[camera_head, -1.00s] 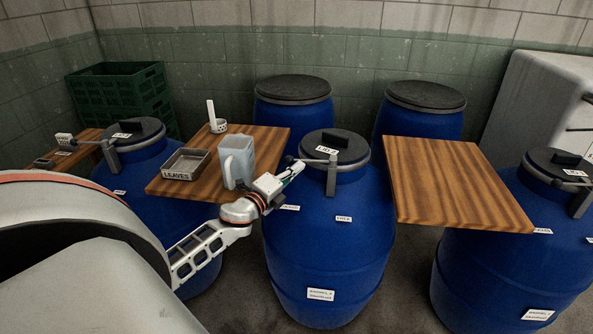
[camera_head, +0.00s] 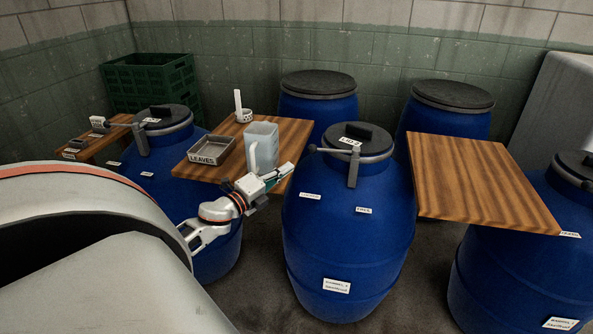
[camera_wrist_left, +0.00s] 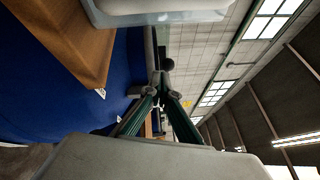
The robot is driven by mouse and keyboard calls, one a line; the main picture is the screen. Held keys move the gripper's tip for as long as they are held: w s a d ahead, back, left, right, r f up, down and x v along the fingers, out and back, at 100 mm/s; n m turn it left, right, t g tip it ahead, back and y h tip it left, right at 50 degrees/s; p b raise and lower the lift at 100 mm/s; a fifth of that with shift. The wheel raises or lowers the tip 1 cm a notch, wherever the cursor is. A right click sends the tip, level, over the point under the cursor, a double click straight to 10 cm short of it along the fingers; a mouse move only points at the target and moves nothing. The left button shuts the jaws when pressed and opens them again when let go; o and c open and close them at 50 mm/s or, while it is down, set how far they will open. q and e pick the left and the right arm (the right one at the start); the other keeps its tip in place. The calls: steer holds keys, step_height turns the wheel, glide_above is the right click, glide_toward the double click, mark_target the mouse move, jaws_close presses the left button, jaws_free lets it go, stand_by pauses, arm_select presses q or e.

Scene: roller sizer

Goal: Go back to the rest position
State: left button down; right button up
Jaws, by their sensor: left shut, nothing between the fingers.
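My left gripper (camera_head: 284,172) is shut and empty. In the head view it is beside the front right edge of the left wooden board, just right of the clear jug (camera_head: 263,143), and left of the middle blue barrel (camera_head: 345,235). In the left wrist view the closed fingers (camera_wrist_left: 158,78) point toward the wall, with nothing between them. The middle barrel's black lid (camera_head: 356,139) is on, with its lever ring around it. My right gripper is not in view.
The left board (camera_head: 290,135) also carries a metal tray labelled LEAVES (camera_head: 212,150) and a white perforated cup with a handle (camera_head: 243,112). A bare wooden board (camera_head: 480,180) lies right of the middle barrel. Green crates (camera_head: 150,82) stand at the back left.

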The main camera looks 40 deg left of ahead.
arm_select(q)
steer(key=shift+s, duration=0.1)
stand_by(0.5)
steer(key=s+d+f+n+g, duration=0.1)
steer(key=s+d+f+n, duration=0.15)
steer(key=d+f, duration=0.3)
steer(key=s+d+f+n+g, duration=0.1)
steer(key=s+d+f+n, duration=0.2)
steer(key=f, duration=0.4)
steer(key=s+d+f+n+g+h, duration=0.1)
steer(key=s+d+f+n+g, duration=0.1)
steer(key=s+d+f, duration=0.3)
steer(key=s+d+f+n+g+h, duration=0.1)
steer(key=s+d+f+n, duration=0.4)
steer(key=d, duration=0.9)
steer(key=s+d+f+n+g+h, duration=0.1)
steer(key=s+d+f+n+g, duration=0.2)
steer(key=d, duration=0.6)
steer(key=s+f, duration=0.2)
steer(key=s, duration=0.1)
steer(key=shift+s+d+f+n, duration=0.3)
steer(key=shift+s+f+n, duration=0.05)
steer(key=shift+s, duration=0.05)
